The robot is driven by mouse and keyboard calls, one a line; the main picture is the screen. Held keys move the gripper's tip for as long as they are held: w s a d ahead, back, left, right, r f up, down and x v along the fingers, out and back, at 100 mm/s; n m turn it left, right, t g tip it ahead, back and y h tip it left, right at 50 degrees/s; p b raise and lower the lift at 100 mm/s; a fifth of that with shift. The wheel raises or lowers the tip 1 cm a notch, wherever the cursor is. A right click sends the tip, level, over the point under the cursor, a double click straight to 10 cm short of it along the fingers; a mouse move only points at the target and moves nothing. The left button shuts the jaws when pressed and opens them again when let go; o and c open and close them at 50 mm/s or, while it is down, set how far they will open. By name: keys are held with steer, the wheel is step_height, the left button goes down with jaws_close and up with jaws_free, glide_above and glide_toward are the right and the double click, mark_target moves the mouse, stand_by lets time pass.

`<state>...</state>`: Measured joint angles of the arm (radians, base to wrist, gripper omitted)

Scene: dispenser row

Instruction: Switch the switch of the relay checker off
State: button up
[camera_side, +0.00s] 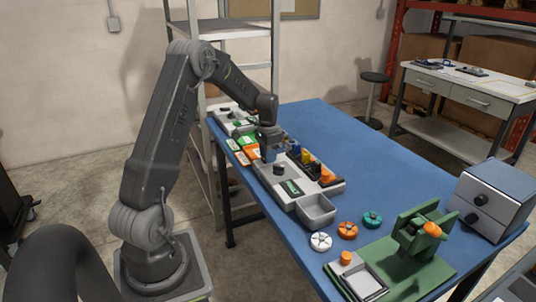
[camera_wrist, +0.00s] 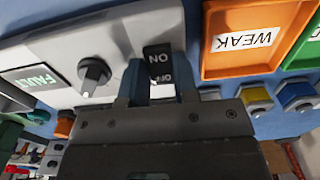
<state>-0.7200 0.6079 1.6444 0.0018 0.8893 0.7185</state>
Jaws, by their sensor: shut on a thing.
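In the side view, the checker (camera_side: 312,188) lies on the blue table below my wrist. Its black switch (camera_wrist: 158,58), marked ON and OFF, stands between my fingers in the wrist view. My gripper (camera_wrist: 157,88) is shut on the switch, one finger on each side. In the side view my gripper (camera_side: 270,150) hides the switch.
An orange tray labelled WEAK (camera_wrist: 250,72) and a green tray sit close by the checker. Colored dispensers (camera_side: 307,157) line its far side. A grey bin (camera_side: 316,209) stands at its near end. Round pieces and a green fixture (camera_side: 410,262) lie nearer the camera.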

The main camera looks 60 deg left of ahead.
steer(key=shift+w+g, duration=0.1)
steer(key=shift+g, duration=0.5)
steer(key=o, duration=0.9)
steer(key=shift+w+r, duration=0.25)
steer(key=shift+r, duration=2.05)
steer(key=shift+w+r, duration=0.2)
steer(key=shift+r, duration=2.1)
steer(key=shift+w+r, duration=0.25)
steer(key=shift+r, duration=2.05)
steer(key=shift+s, duration=0.1)
